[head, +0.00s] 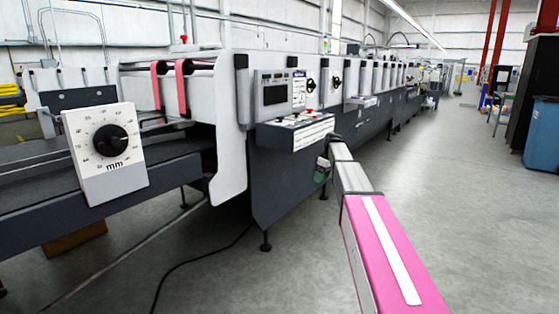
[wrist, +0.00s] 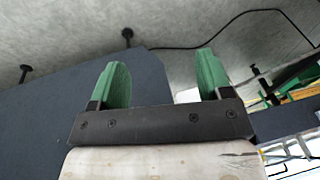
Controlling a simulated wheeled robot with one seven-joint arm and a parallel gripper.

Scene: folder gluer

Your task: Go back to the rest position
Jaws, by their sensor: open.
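My gripper (wrist: 164,76) shows in the wrist view with its two green fingers spread apart and nothing between them. Behind the fingers are a dark blue-grey machine panel and grey floor. In the head view my pink and grey arm reaches forward from the lower right, and my gripper (head: 322,171) is small at its far end, beside the front of the folder gluer (head: 285,175), below the sloped control panel (head: 297,132). I cannot tell whether it touches the machine.
A white dial box (head: 104,153) marked mm, with a black knob, stands at the left on the machine's side rail. A black cable (head: 195,262) lies on the floor.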

